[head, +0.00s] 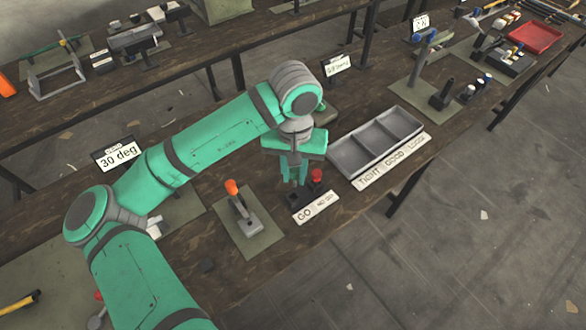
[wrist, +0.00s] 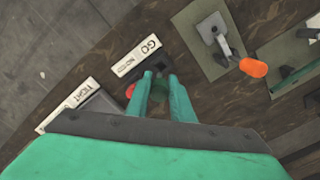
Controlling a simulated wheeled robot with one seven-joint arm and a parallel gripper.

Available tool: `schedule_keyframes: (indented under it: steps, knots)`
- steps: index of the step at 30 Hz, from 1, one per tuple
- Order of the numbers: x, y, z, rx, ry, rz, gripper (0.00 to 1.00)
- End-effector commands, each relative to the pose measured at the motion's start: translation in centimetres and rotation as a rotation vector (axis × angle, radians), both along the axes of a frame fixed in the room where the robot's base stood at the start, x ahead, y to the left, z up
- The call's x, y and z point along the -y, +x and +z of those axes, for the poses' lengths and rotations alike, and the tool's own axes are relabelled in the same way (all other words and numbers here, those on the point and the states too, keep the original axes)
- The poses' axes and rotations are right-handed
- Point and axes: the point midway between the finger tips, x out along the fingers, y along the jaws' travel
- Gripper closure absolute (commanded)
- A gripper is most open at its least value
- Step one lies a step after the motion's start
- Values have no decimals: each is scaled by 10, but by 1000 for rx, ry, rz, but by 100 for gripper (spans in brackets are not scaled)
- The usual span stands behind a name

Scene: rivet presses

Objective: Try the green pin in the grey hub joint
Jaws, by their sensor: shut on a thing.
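My gripper (head: 293,180) points down over the black block behind the GO / NO GO label. It is shut on the green pin (wrist: 158,91), which shows in the wrist view between the green fingers (wrist: 160,80). In the head view the fingers hide the pin. I cannot tell whether its lower end is in the block. The grey hub joint (head: 247,222) lies on a green mat left of the gripper, with an orange-tipped lever (head: 232,187) rising from it. The joint also shows in the wrist view (wrist: 211,29), apart from the fingers.
A red-topped pin (head: 317,174) stands in the black block (head: 305,196), close beside my fingers. A grey tray (head: 375,143) with three compartments, labelled TIGHT, GOOD and LOOSE, sits to the right. A "30 deg" sign (head: 118,155) stands at left.

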Motion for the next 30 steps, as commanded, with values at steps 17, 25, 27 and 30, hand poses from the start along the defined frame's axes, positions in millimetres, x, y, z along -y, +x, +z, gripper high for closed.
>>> schedule_keyframes:
  steps: [17, 25, 27, 30]
  knots:
    - [-2, 0, -44, 0, 0, 5, 100]
    - [-2, 0, -49, 0, 0, 5, 100]
    - [-2, 0, -49, 0, 0, 5, 100]
    - [-2, 0, -49, 0, 0, 5, 100]
